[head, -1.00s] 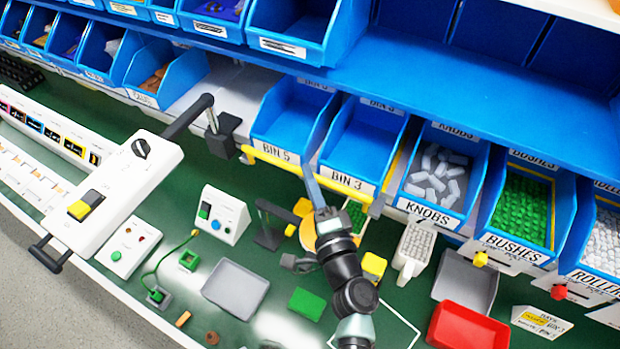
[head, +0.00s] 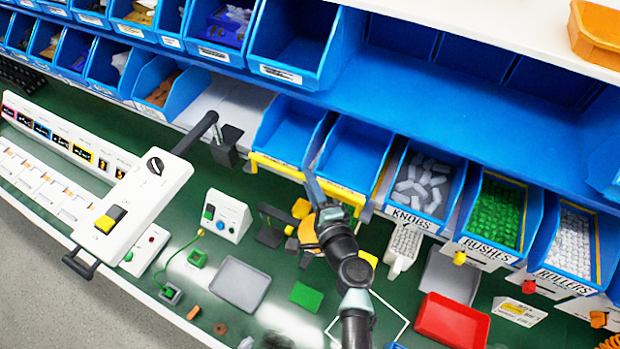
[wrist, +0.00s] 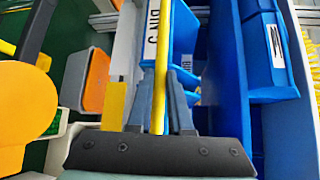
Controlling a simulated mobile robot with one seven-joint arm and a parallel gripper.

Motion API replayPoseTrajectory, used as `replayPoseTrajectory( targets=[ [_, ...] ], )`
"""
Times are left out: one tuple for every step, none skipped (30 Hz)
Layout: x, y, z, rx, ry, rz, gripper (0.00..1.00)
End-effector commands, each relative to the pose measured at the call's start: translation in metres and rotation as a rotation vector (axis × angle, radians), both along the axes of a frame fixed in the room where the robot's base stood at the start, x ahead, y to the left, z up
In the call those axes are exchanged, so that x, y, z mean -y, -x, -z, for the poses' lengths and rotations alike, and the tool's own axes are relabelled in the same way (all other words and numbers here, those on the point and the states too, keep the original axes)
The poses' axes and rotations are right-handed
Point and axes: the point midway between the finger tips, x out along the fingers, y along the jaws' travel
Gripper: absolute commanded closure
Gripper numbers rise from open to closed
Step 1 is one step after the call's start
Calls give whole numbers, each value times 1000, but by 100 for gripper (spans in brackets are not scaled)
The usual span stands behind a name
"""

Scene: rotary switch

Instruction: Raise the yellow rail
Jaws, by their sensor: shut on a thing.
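The yellow rail (head: 282,169) runs along the front of the two empty blue bins in the head view, over the place of their labels. In the wrist view the yellow rail (wrist: 161,45) passes lengthwise between the fingers. My gripper (head: 310,172) is at about the middle of the rail, and its fingers look narrow and partly merged with the bins behind. In the wrist view my gripper (wrist: 161,90) is shut on the rail, one grey-blue finger on each side.
A dark clamp-like block (head: 227,147) stands by the rail's left end. The knobs bin (head: 423,185) and bushes bin (head: 497,208) are to the right. A blue shelf is above.

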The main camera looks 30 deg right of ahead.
Motion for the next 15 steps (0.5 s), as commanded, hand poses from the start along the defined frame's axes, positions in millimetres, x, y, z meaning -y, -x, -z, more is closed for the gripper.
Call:
replayPoseTrajectory(
  targets=[
    [1,0,0,1,-1,1,100],
    [1,0,1,1,-1,1,100],
    [1,0,0,1,-1,1,100],
    [1,0,1,1,-1,2,100],
    [1,0,1,1,0,2,100],
    [1,0,1,1,0,2,80],
    [1,0,1,1,0,2,75],
    [1,0,1,1,0,2,69],
    [1,0,0,1,0,2,62],
    [1,0,0,1,0,2,57],
    [1,0,0,1,0,2,52],
    [1,0,0,2,0,1,52],
    [1,0,0,2,1,1,52],
    [1,0,0,2,1,1,52],
    [1,0,0,2,1,1,52]
  ],
)
